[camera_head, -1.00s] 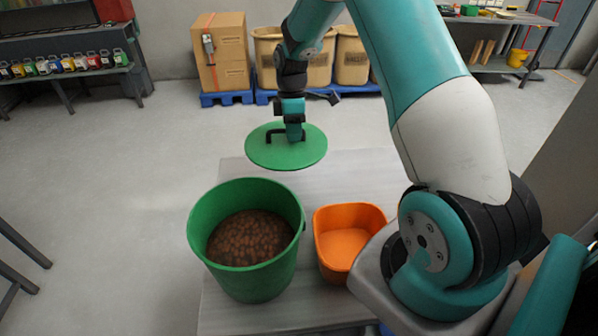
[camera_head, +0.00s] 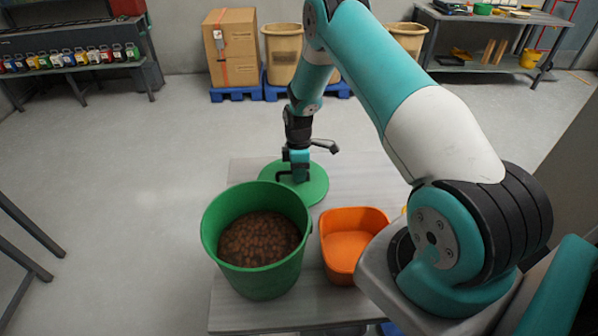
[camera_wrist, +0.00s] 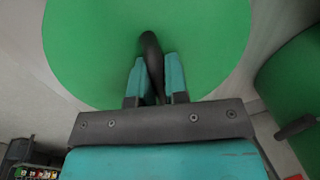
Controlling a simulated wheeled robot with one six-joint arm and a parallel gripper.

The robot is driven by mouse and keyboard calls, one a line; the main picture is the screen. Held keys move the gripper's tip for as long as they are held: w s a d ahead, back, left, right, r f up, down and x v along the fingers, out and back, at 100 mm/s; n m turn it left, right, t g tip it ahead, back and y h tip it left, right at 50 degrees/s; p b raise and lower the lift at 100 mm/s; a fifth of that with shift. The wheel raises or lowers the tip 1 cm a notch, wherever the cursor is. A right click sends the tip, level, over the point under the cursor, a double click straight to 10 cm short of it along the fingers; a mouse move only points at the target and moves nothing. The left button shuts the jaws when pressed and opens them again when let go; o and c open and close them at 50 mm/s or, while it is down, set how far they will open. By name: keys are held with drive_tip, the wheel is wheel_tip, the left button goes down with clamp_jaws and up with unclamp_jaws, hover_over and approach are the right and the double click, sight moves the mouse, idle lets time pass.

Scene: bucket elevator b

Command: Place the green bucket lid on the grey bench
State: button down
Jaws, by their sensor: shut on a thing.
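The green bucket lid (camera_head: 314,188) is a flat round disc with a dark handle, low over or on the far part of the grey bench (camera_head: 375,185), behind the bucket. I cannot tell whether it touches the bench. My gripper (camera_head: 298,178) is shut on the lid's handle from above. In the wrist view the lid (camera_wrist: 90,50) fills the upper middle, and my gripper (camera_wrist: 155,85) has its two teal fingers on either side of the dark handle. The green bucket (camera_head: 255,283) stands open on the bench, with brown round pieces inside.
An orange bin (camera_head: 350,222) stands on the bench right of the bucket. The bucket rim is close in front of the lid. Bare bench lies right of the lid.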

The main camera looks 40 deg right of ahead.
drive_tip(key=shift+f, duration=0.1)
drive_tip(key=shift+f, duration=0.15)
drive_tip(key=c, duration=1.1)
unclamp_jaws()
drive_tip(key=shift+r, duration=0.2)
wheel_tip(320, 180, up, 12)
drive_tip(key=w+d+b, duration=0.1)
drive_tip(key=w+b, duration=0.1)
drive_tip(key=b, duration=0.2)
drive_tip(key=s+a+r, duration=0.3)
drive_tip(key=a+r, duration=0.5)
drive_tip(key=a, duration=0.1)
drive_tip(key=s+a+r+m+t+y, duration=0.2)
drive_tip(key=s+a+r, duration=0.7)
drive_tip(key=s+a, duration=0.55)
drive_tip(key=s, duration=0.2)
drive_tip(key=s+a+r+m, duration=0.1)
drive_tip(key=s+a, duration=0.1)
drive_tip(key=s, duration=0.3)
drive_tip(key=s+a+r+m+y, duration=0.1)
drive_tip(key=s, duration=0.3)
drive_tip(key=shift+s+a+r, duration=0.15)
drive_tip(key=shift+s+a, duration=0.15)
drive_tip(key=shift+a, duration=0.1)
